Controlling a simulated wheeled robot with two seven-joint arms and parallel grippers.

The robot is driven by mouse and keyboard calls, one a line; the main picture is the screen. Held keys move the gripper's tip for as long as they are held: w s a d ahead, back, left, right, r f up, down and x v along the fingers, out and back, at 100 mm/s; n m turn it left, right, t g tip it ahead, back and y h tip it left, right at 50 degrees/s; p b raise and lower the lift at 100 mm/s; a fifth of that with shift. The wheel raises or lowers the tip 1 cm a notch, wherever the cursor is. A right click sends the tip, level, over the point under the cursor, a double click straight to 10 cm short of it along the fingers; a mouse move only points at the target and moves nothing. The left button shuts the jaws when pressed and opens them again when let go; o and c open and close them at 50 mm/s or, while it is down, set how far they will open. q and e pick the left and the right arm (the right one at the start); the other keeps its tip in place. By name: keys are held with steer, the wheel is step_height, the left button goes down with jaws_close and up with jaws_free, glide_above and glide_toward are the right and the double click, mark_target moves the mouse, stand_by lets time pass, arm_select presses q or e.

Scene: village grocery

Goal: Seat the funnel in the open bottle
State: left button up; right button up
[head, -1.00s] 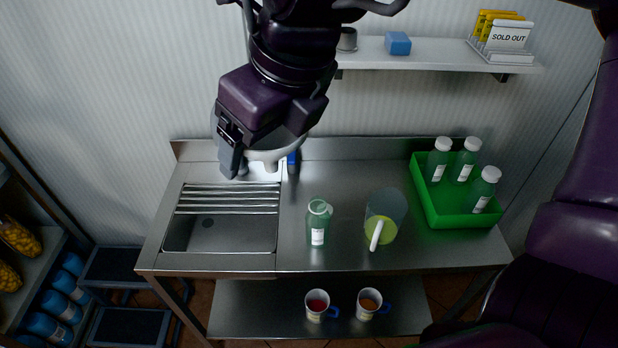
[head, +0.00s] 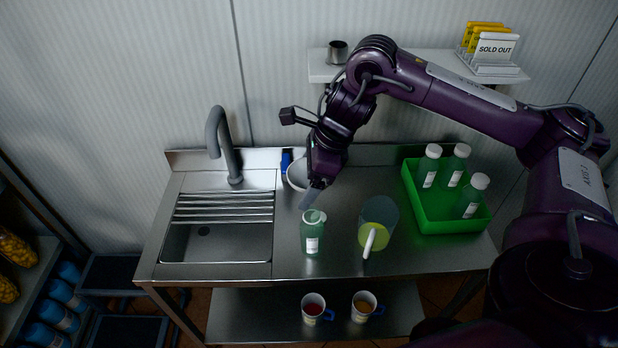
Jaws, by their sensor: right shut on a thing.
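The open green bottle (head: 313,241) stands upright on the steel counter, with no cap on its mouth. The white funnel (head: 295,177) shows behind and to the left of my right gripper (head: 309,197), partly hidden by it. My right gripper is shut on the funnel, and its fingers are just above and behind the bottle in the picture. The funnel's spout is hard to make out, and I cannot tell its height over the counter. My left gripper is not in view.
A jug (head: 378,222) with yellow-green liquid stands right of the bottle. A green tray (head: 452,222) holds three white-capped bottles. A sink (head: 216,243) with a tap (head: 228,150) is at left. Two mugs (head: 314,308) are on the lower shelf. A wall shelf (head: 430,66) is behind my arm.

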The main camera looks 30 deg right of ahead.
steer(key=shift+s+d+f, duration=0.15)
steer(key=shift+d+f, duration=0.15)
steer(key=shift+a+f+b, duration=0.1)
steer(key=shift+f+b, duration=1.65)
steer(key=shift+f, duration=0.55)
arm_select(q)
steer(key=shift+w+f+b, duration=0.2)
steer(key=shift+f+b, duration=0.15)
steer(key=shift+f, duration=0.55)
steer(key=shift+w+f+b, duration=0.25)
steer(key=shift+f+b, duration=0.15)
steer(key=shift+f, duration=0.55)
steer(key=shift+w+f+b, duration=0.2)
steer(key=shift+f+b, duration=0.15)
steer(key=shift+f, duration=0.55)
arm_select(e)
steer(key=shift+f, duration=1.35)
steer(key=o, duration=0.9)
steer(key=shift+r, duration=0.1)
